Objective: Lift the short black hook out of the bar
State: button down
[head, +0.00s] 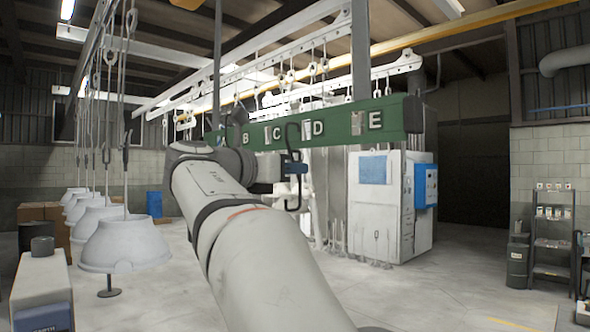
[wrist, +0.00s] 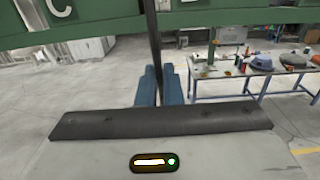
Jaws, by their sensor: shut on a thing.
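The black hook (head: 293,196) is upright, with its curved top end in front of the green bar (head: 340,122) between the letters C and D. I cannot tell whether its tip is in a slot. My gripper (head: 294,168) is shut on the hook's shaft, below the bar's lower edge. In the wrist view the blue fingers of my gripper (wrist: 159,88) are on both sides of the dark shaft (wrist: 152,40), which runs up across the green bar (wrist: 105,17). The hook's lower end is hidden there.
Pale bell-shaped hoods (head: 125,247) hang on the left. A white cabinet (head: 378,215) stands behind the bar, and a shelf rack (head: 553,235) is at the right. A cluttered workbench (wrist: 245,82) shows in the wrist view. Open floor lies between them.

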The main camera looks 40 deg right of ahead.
jog(key=a, duration=1)
jog(key=shift+s+r, duration=0.2)
jog(key=shift+s, duration=0.2)
